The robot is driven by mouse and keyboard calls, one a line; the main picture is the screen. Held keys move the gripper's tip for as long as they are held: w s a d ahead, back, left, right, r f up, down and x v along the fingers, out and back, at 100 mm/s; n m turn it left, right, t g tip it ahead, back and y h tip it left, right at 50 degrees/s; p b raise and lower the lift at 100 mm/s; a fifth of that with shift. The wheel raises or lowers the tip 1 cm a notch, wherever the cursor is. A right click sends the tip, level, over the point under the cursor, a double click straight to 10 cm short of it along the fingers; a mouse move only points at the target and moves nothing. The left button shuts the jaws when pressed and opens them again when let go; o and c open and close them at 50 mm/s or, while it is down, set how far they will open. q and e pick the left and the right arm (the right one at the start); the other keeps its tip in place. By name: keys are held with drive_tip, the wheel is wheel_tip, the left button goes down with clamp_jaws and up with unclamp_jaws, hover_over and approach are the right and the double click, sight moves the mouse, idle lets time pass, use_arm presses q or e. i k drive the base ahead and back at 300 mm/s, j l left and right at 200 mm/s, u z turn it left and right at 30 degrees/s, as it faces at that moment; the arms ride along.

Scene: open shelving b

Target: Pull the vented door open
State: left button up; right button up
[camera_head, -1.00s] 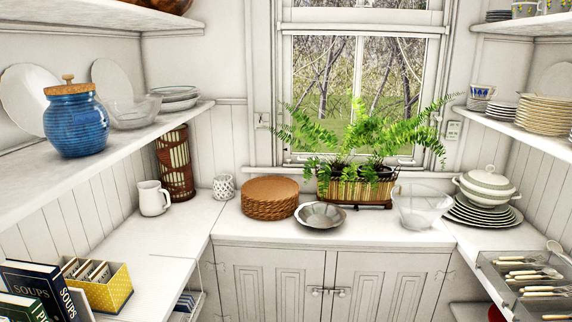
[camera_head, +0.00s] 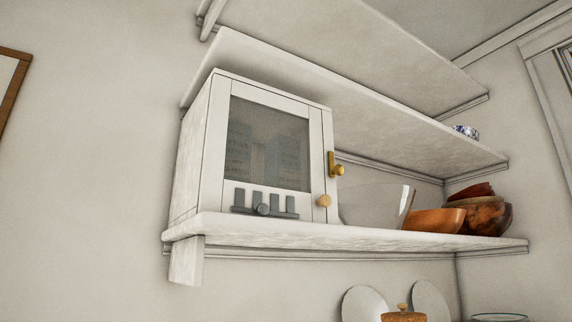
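A white cabinet (camera_head: 192,160) stands at the left end of a wall shelf, tilted in my view. Its front door (camera_head: 316,160) has a white frame around a grey mesh or glass panel (camera_head: 268,145), with blurred items behind it. The door looks shut. A brass latch (camera_head: 335,165) sits on its right edge, and a round wooden knob (camera_head: 324,201) is low on the right. Neither of my grippers shows in the head view.
The cabinet's shelf (camera_head: 300,235) also holds a clear bowl (camera_head: 375,207), an orange wooden bowl (camera_head: 433,219) and stacked brown bowls (camera_head: 485,213) to the right. Another shelf (camera_head: 350,115) runs close above.

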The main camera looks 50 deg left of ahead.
sight(217, 194)
drive_tip(key=u, duration=1.65)
